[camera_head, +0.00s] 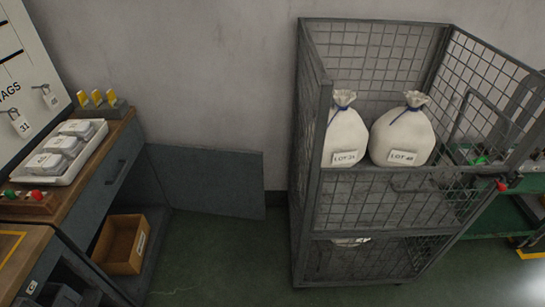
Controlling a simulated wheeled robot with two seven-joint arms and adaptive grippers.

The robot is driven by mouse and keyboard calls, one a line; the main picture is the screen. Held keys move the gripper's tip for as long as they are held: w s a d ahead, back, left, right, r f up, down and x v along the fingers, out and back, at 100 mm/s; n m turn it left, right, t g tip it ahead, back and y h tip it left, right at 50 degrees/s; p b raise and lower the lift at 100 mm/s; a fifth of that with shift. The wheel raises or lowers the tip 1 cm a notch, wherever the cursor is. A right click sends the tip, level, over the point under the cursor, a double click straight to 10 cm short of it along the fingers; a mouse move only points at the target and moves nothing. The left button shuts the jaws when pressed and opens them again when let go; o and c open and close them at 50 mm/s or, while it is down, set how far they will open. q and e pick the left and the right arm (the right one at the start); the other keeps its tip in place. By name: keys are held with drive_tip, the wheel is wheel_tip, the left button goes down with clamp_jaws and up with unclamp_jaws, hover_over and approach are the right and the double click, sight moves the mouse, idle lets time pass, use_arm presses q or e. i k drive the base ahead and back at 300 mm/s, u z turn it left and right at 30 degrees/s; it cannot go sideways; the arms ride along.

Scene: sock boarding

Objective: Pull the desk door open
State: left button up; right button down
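The desk (105,185) stands at the left, with a wooden top and a dark grey body. Its grey door (210,180) stands swung open, reaching out to the right from the far side of the desk's opening. A drawer front with a dark handle (117,171) sits above that opening and looks shut. Neither of my grippers is in view.
A wire cage cart (302,200) with two tied white sacks (403,138) stands right of the door. Green floor (215,255) lies clear between desk and cart. A white tray (92,157) of grey-lidded boxes is on the desktop.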

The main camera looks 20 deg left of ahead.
sight(217, 181)
drive_tip(key=u, duration=0.1)
drive_tip(key=i, duration=0.65)
drive_tip(key=u, duration=0.9)
drive_tip(key=i, duration=0.55)
drive_tip(key=u, duration=0.55)
